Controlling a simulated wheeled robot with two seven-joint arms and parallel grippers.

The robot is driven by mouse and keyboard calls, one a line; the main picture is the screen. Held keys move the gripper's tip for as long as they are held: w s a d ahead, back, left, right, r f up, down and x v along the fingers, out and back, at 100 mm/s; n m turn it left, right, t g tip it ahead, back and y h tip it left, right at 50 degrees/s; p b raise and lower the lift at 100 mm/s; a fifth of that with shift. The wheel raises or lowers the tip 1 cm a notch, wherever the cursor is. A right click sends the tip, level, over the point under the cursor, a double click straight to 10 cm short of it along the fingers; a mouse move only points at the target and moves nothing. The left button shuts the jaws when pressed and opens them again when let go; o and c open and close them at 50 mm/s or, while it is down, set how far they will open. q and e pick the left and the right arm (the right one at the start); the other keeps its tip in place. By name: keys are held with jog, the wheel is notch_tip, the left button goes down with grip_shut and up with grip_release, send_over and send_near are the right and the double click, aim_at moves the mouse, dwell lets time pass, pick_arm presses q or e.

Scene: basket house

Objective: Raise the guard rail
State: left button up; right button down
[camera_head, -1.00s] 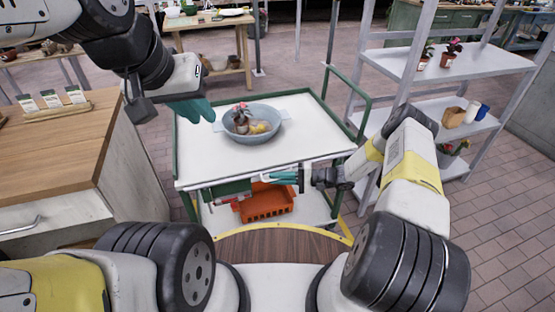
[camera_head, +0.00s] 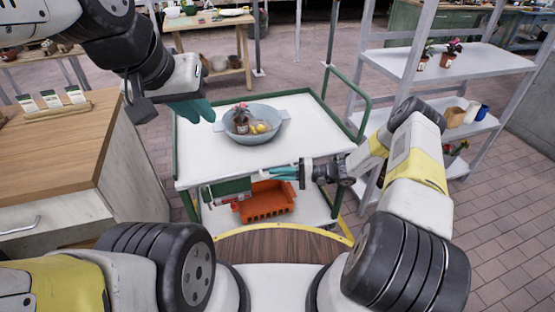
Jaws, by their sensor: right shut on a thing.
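The cart (camera_head: 205,155) has a white top and green frame, and stands in front of me. A green guard rail part (camera_head: 228,187) shows low along its near edge, below the top surface. My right gripper (camera_head: 268,173), with teal fingers, reaches in from the right to this near edge. It is shut on the guard rail; the fingers hide the exact contact. My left gripper (camera_head: 192,110), also teal-fingered, hangs above the cart's left back corner, apart from the rail. Its finger gap cannot be made out.
A grey-blue bowl (camera_head: 262,131) with a potted plant and yellow fruit stands on the cart top. An orange crate (camera_head: 265,203) sits on the lower shelf. A wooden-topped cabinet (camera_head: 60,150) is close on the left, a white shelf rack (camera_head: 450,65) on the right.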

notch_tip(320, 180, up, 6)
jog(key=shift+w+f, duration=0.1)
jog(key=c, duration=1.5)
grip_release()
jog(key=shift+d, duration=0.3)
jog(key=d, duration=0.7)
jog(key=shift+s+d+r, duration=0.15)
jog(key=shift+s+r, duration=0.1)
jog(key=shift+s, duration=0.1)
